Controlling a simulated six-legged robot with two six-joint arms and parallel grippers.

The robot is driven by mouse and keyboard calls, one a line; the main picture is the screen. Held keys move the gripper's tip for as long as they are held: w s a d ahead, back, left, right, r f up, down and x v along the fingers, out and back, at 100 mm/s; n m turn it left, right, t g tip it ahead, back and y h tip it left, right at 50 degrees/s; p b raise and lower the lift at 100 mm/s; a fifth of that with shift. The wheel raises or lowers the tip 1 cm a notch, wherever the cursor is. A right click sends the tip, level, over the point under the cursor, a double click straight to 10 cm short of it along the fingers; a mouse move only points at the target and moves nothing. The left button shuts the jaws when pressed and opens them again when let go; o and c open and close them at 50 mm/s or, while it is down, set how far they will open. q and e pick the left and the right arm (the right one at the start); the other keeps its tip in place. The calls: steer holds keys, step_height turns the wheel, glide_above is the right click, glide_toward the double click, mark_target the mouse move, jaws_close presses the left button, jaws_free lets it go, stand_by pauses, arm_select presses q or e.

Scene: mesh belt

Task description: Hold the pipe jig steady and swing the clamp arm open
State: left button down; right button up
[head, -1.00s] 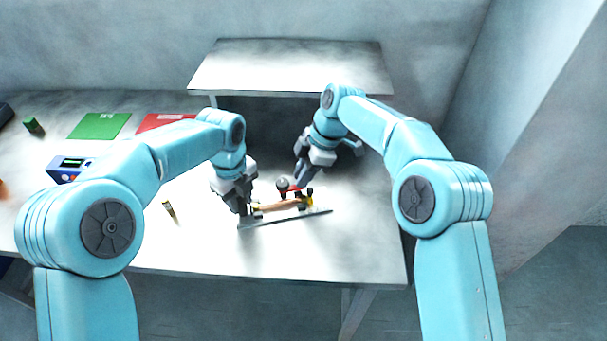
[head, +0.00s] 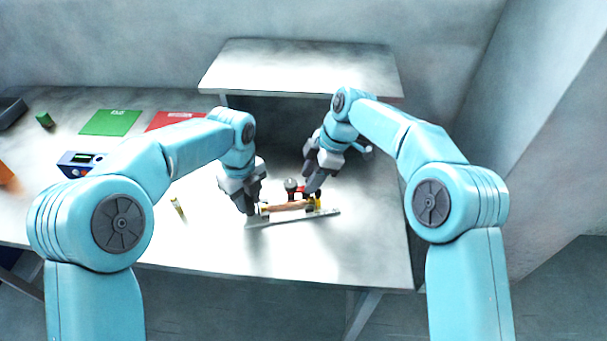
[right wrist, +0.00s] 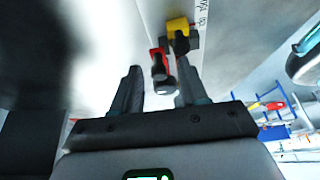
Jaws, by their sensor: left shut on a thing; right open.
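The pipe jig's grey base plate (head: 322,213) lies on the table, with a copper-coloured pipe (head: 288,206) along it. The red clamp arm (head: 299,191) has a dark round knob (head: 291,184) and stands over the pipe. My left gripper (head: 252,209) is shut on the left end of the jig. My right gripper (head: 311,188) is open just above and behind the jig's right part. In the right wrist view, the red clamp arm (right wrist: 157,62) and its dark knob show between the open fingers, nearer the right finger. A yellow block (right wrist: 177,27) shows beyond. Contact cannot be told.
A raised shelf (head: 305,68) stands behind the jig. A green mat (head: 111,122), a red mat (head: 172,121), a blue device (head: 80,162) and a small yellowish cylinder (head: 178,208) lie to the left. The table front is clear.

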steer(key=s+m+t, duration=0.1)
steer(key=m, duration=0.1)
steer(key=s+m, duration=0.1)
steer(key=m, duration=0.1)
steer(key=shift+s+a+m+t, duration=0.1)
steer(key=shift+a+m+t, duration=0.05)
steer(key=shift+m+t, duration=0.2)
steer(key=m, duration=0.1)
steer(key=s+m+t, duration=0.1)
steer(key=a+m+h, duration=0.1)
steer(key=m, duration=0.1)
steer(key=shift+s+t, duration=0.25)
steer(key=m, duration=0.1)
steer(key=s+a+m+h, duration=0.1)
steer(key=m, duration=0.1)
steer(key=shift+m+t, duration=0.25)
steer(key=shift+t, duration=0.15)
steer(key=m, duration=0.1)
steer(key=a+m+h, duration=0.1)
steer(key=m, duration=0.1)
steer(key=a+m+t+h, duration=0.1)
steer(key=m, duration=0.1)
steer(key=shift+s+a, duration=0.15)
steer(key=shift+s, duration=0.2)
steer(key=v, duration=1.2)
steer(key=shift+w+r, duration=0.1)
